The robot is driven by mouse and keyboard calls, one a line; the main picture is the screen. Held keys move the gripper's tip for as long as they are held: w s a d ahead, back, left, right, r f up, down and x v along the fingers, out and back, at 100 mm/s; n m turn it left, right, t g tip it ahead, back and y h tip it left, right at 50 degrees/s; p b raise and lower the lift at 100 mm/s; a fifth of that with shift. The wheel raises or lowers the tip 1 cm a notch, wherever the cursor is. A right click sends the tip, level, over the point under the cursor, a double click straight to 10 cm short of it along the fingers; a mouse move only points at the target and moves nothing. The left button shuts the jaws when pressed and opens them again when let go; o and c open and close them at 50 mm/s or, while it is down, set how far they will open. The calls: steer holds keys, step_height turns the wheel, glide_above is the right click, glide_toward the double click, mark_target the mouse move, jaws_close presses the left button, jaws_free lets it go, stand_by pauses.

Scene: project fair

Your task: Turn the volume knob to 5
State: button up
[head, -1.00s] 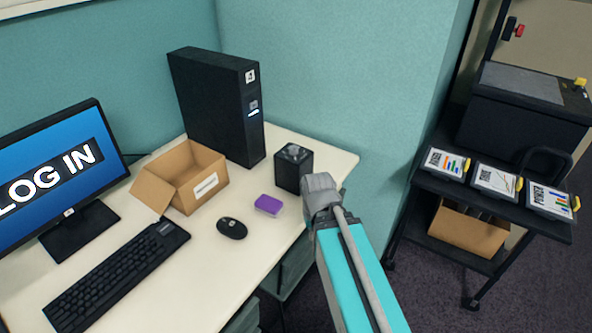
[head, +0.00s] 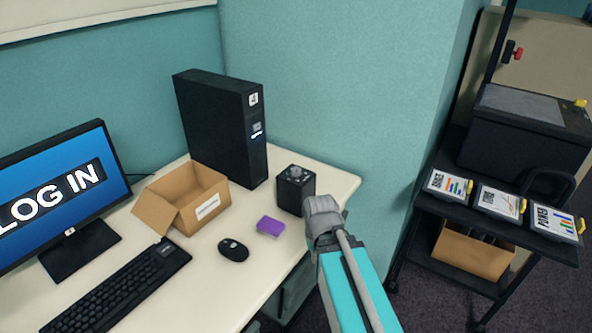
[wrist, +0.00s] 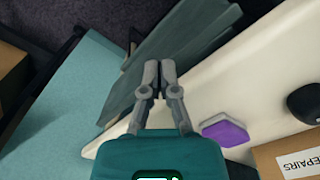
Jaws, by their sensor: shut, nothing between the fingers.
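A small black box (head: 289,194) stands near the right end of the desk in the head view. A round knob (head: 295,172) shows on its top; I cannot read its setting or any marks. My gripper (head: 322,203) is in front of and to the right of the box, partly overlapping it in the picture; I cannot tell whether it touches. In the wrist view my gripper (wrist: 160,68) has its two fingers together with nothing between them. Neither the black box nor the knob can be made out in the wrist view.
On the white desk (head: 205,290) are a purple block (head: 271,226), a mouse (head: 233,250), an open cardboard box (head: 205,212), a keyboard (head: 125,292), a monitor (head: 50,200) and a tall black tower (head: 226,130). A black cart (head: 440,225) stands right.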

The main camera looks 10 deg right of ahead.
steer(key=o, duration=0.4)
steer(key=shift+w+r, duration=0.15)
steer(key=shift+r, duration=0.05)
steer(key=shift+o, duration=1.2)
steer(key=shift+w+r+n+p, duration=0.25)
steer(key=shift+r+n+p, duration=0.05)
steer(key=shift+p, duration=0.2)
steer(key=o, duration=0.4)
steer(key=shift+w+r+n+p, duration=0.8)
steer(key=shift+w+r+p, duration=0.05)
steer(key=shift+r+p, duration=0.1)
step_height(320, 180, up, 24)
steer(key=n+p, duration=2.4)
steer(key=n, duration=0.1)
glide_above(296, 169)
steer(key=shift+f, duration=0.2)
steer(key=shift+f+b, duration=0.15)
steer(key=shift+b, duration=0.15)
step_height(296, 169, down, 14)
steer(key=b, duration=1.3)
steer(key=shift+r+b, duration=0.25)
steer(key=shift+b, duration=0.05)
